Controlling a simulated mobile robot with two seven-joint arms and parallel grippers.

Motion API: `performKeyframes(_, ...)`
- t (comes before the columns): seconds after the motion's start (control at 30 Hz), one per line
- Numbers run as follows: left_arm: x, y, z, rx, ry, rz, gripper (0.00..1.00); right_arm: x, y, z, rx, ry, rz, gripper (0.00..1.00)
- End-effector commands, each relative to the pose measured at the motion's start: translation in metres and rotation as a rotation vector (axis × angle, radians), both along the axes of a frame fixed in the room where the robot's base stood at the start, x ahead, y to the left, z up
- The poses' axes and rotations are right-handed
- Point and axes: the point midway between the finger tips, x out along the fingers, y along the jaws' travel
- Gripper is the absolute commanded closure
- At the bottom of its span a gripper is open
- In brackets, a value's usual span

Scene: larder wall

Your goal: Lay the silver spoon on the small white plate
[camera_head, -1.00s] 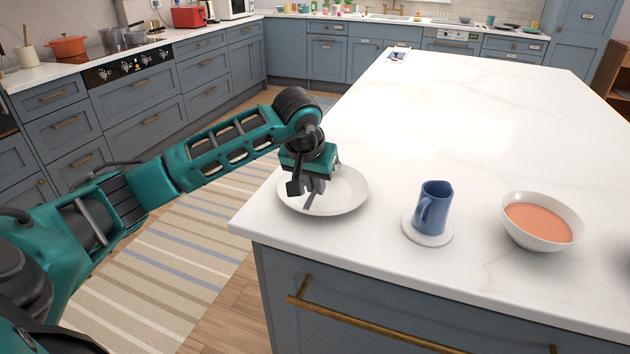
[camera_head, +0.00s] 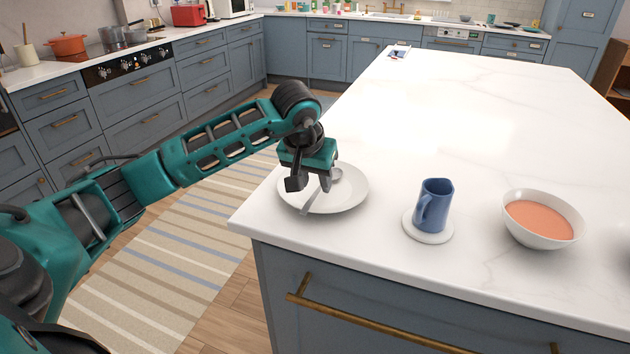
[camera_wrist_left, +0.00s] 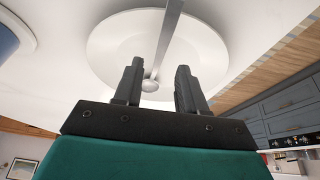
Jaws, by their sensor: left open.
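The small white plate (camera_head: 348,199) rests near the island's left front corner and fills the top of the left wrist view (camera_wrist_left: 208,62). The silver spoon (camera_head: 311,201) lies across it, its bowl end at the back right inside the plate and its handle reaching over the front rim. In the left wrist view the spoon (camera_wrist_left: 165,42) runs up from between the fingers, past the rim. My left gripper (camera_head: 309,184) is open just above the plate, its fingers (camera_wrist_left: 160,67) apart on either side of the spoon. It partly hides spoon and plate in the head view.
A blue mug (camera_head: 434,205) on a white coaster (camera_head: 428,234) stands right of the plate. Further right is a white bowl (camera_head: 520,232) of orange soup. The island top (camera_head: 450,120) behind them is mostly clear. Its front edge lies close to the plate.

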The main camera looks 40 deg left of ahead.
Motion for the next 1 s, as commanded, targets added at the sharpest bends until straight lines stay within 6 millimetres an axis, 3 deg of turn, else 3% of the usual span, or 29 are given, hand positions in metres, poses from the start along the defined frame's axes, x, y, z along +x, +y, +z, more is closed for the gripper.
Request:
performKeyframes(0.3,-0.025,-0.005,0.065,0.004,-0.006,0.0,0.59,0.0,0.0,0.003,0.0,-0.001,0.0,0.57)
performKeyframes(0.5,-0.038,-0.008,0.096,0.002,-0.005,0.0,0.59,0.0,0.0,0.004,0.0,-0.001,0.0,0.57)
performKeyframes(0.7,-0.043,-0.01,0.108,0.001,-0.002,0.0,0.59,0.0,0.0,0.005,0.0,-0.001,0.0,0.57)
performKeyframes(1.0,-0.043,-0.01,0.109,0.001,-0.002,0.0,0.59,0.0,0.0,0.005,-0.001,-0.001,0.001,0.57)
